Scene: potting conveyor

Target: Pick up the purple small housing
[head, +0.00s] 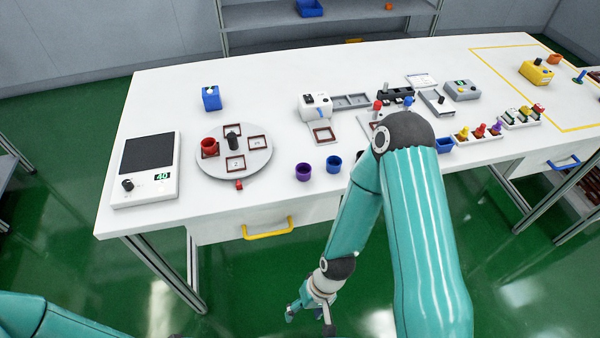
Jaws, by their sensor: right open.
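The purple small housing (303,172) is a short open cup standing upright near the front edge of the white table. A similar blue housing (334,164) stands just to its right, with a small gap between them. My right gripper (309,316) is open and hangs low in front of the table, over the green floor. It is well apart from the purple housing and holds nothing that I can see. Only a teal part of my left arm shows at the lower left corner; its gripper is out of the picture.
A round turntable (210,175) with a red housing (209,147) is on the left, beside a scale (150,165). A white device (316,107) stands behind the housings. My right arm covers part of the table. A yellow drawer handle (268,230) sticks out below the front edge.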

